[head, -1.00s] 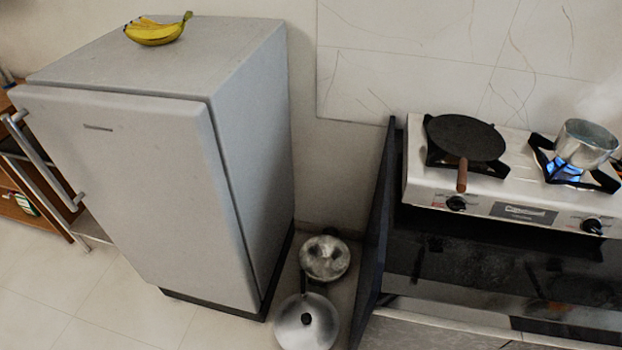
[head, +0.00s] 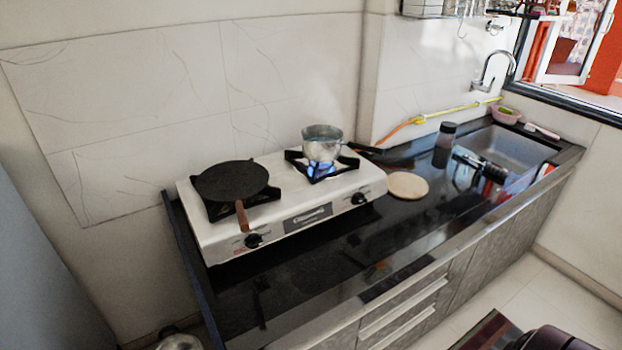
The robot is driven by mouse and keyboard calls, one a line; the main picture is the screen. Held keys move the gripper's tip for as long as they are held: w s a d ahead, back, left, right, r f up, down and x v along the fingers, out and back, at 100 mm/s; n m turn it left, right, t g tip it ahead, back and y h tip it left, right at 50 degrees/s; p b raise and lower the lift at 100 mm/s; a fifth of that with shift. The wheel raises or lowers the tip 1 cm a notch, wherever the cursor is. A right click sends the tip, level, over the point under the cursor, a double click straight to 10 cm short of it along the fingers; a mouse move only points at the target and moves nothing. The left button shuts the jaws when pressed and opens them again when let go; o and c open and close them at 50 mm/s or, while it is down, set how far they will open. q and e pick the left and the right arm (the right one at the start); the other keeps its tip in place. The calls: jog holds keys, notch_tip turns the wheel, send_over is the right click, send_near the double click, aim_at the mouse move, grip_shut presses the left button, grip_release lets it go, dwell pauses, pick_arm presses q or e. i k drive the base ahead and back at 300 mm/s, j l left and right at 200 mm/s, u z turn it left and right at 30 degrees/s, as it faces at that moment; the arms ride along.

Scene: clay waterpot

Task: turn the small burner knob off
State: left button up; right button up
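A white two-burner stove (head: 285,213) stands on the black counter. Its front has two black knobs, a left knob (head: 254,240) and a right knob (head: 359,198). A blue flame (head: 318,170) burns on the right burner under a metal pot (head: 322,141). A dark flat pan (head: 231,181) with a brown handle sits on the left burner, where I see no flame. I cannot tell which knob is called the small burner knob. Neither of my grippers is in view.
The black counter (head: 330,255) is clear in front of the stove. A round wooden board (head: 407,185), a dark-lidded jar (head: 446,134) and a sink (head: 520,146) lie to the right. Drawers and cabinets are below. The fridge side (head: 45,270) is at the left.

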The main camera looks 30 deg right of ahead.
aim_at(359, 198)
jog(key=z, duration=0.9)
